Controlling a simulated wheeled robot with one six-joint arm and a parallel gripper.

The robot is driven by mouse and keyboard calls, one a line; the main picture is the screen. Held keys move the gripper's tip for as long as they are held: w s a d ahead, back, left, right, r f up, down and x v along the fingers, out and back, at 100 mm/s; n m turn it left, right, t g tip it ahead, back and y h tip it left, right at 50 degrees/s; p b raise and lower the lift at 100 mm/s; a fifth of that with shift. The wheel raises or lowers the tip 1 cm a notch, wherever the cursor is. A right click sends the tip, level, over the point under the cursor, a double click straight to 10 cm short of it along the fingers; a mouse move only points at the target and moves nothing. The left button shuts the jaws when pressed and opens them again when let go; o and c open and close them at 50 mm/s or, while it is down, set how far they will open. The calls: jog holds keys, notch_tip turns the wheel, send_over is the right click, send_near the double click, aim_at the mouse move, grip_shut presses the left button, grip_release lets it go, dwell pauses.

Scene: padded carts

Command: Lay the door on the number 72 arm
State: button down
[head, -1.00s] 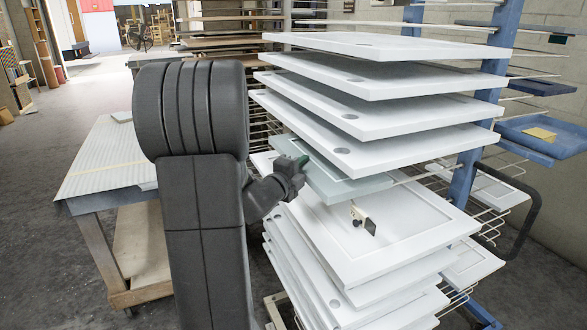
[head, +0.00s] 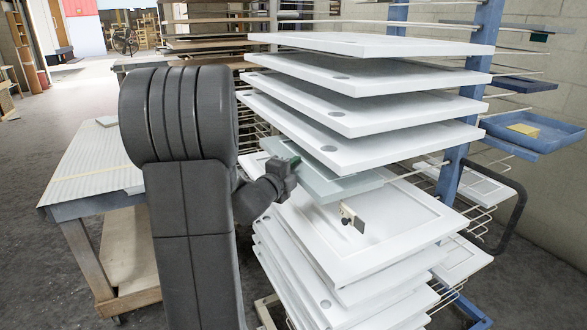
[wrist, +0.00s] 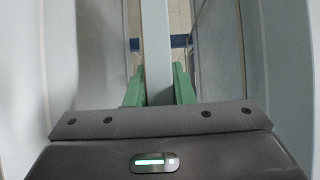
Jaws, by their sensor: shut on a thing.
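The door in my grip is a pale grey-green panel (head: 335,186), roughly level in a gap of the rack, below a stack of larger white doors and above another white door. My gripper (head: 288,163) is shut on its near left edge. In the wrist view the green fingers (wrist: 158,88) clasp the door's pale edge (wrist: 156,45), with white surfaces on both sides. A small tag (head: 351,217) shows below the door, but its number is unreadable. The number 72 arm cannot be made out. Whether the door touches a rack arm is hidden.
White doors (head: 350,84) fill the levels close above, and more white doors (head: 370,225) lie below. A blue rack post (head: 455,178) stands behind at right. A ribbed-top cart (head: 90,165) is at left. Open floor lies farther left.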

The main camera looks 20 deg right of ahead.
dwell(0.4)
jog(key=c, duration=1.2)
grip_release()
jog(key=shift+o, duration=0.2)
jog(key=shift+f+b, duration=0.3)
jog(key=a, duration=0.9)
jog(key=shift+s+b, duration=0.35)
jog(key=shift+s, duration=0.05)
jog(key=shift+r, duration=0.1)
